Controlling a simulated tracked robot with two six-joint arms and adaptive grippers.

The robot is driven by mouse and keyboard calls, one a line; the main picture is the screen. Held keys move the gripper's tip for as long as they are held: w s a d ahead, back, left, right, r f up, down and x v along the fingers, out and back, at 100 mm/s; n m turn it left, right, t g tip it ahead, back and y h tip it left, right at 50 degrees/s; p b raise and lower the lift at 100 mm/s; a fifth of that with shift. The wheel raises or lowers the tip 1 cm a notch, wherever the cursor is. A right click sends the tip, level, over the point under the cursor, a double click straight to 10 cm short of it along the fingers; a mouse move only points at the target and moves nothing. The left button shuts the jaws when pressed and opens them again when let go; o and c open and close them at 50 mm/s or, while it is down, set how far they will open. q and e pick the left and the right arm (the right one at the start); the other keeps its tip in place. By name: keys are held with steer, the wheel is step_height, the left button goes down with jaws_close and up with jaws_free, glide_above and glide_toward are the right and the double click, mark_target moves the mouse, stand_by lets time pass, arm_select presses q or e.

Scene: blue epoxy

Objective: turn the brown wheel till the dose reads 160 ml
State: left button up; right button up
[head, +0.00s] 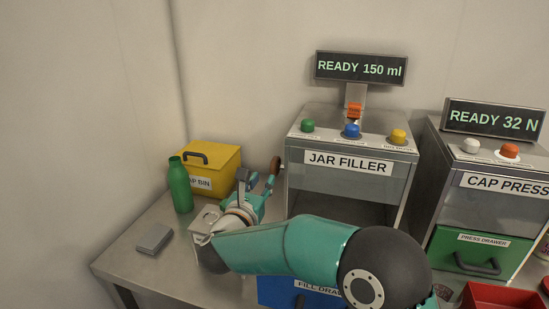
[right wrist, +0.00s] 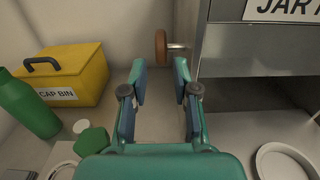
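The brown wheel (head: 275,165) sticks out on a short shaft from the left side of the jar filler (head: 351,187). It also shows in the right wrist view (right wrist: 161,47), seen nearly edge-on. The dose display (head: 360,69) reads READY 150 ml. My right gripper (head: 259,186) is just left of and in front of the wheel. In the right wrist view its fingers (right wrist: 160,78) are spread with nothing between them, and the wheel appears beyond the tips, apart from them. My left gripper is in neither view.
A yellow cap bin (head: 220,157) and a green bottle (head: 180,186) stand left of the gripper. A grey block (head: 154,238) lies on the table's left part. The cap press (head: 489,185), reading READY 32 N, stands at the right.

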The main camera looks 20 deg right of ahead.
mark_target(273, 163)
steer(key=p+x, duration=0.3)
steer(key=x, duration=0.7)
steer(key=shift+w+d, duration=0.1)
steer(key=shift+d, duration=0.05)
steer(key=shift+w+d+p, duration=0.35)
steer(key=shift+w+d, duration=0.05)
steer(key=shift+w, duration=0.25)
steer(key=shift+c, duration=0.2)
jaws_close()
